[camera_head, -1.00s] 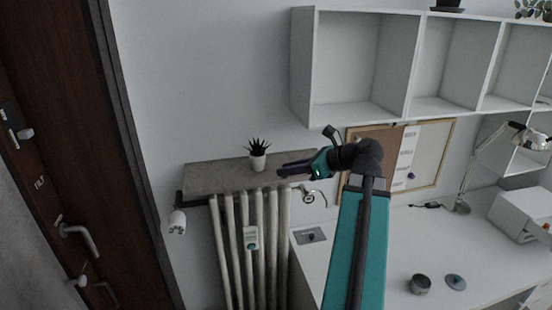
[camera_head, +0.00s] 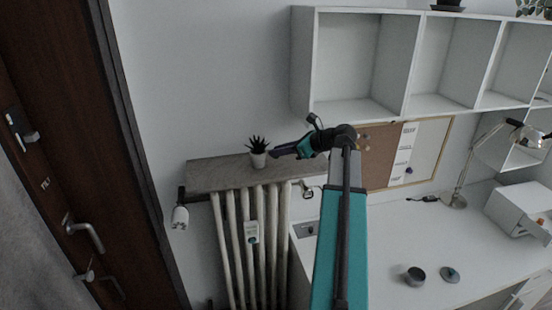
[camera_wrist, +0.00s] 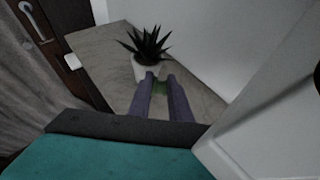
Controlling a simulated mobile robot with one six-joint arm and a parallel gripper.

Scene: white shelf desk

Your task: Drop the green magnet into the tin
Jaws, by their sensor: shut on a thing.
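My gripper (camera_head: 272,153) has purple fingers and points left, close to the potted plant above the radiator. In the wrist view its fingertips (camera_wrist: 160,78) are shut on a small green thing, the green magnet (camera_wrist: 160,88), mostly hidden between them. The magnet cannot be made out in the head view. The tin (camera_head: 415,276) is a small round grey container, open at the top, on the white desk at the lower right, well away from my gripper. A round flat lid (camera_head: 449,275) lies beside it.
A spiky plant in a white pot (camera_head: 258,160) stands on the grey ledge (camera_head: 213,175) over the radiator (camera_head: 240,230). A corkboard (camera_head: 378,165) leans behind the desk (camera_head: 390,240). White wall cubbies (camera_head: 352,108) hang above. A lamp (camera_head: 457,200) and white box (camera_head: 515,210) are at right.

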